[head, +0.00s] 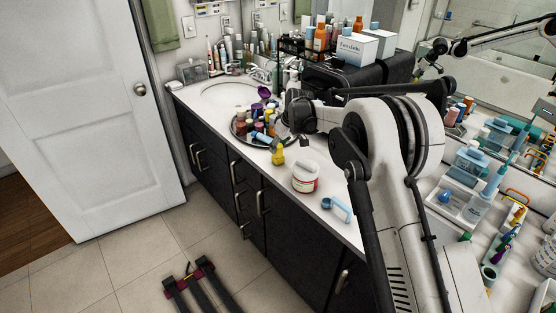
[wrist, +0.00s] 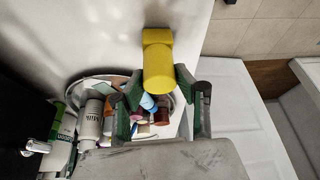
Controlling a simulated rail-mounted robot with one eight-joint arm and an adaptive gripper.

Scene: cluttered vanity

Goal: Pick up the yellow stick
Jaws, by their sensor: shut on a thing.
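The yellow stick (wrist: 158,62) is a short, stubby yellow piece with a block-like end. In the wrist view it sits between the green-grey fingers of my gripper (wrist: 158,84), which is shut on its near part. In the head view the yellow stick (head: 278,156) shows just below the fingertips of my gripper (head: 281,136), over the white counter beside the round tray. I cannot tell whether it touches the counter. The fingers hide part of it.
A round tray (head: 236,129) crowded with small bottles is close beside my gripper. A red-and-white jar (head: 305,177) and a blue scoop (head: 337,207) stand nearer the counter's front. A black case (head: 356,82) with boxes is behind. The sink (head: 229,95) is farther left.

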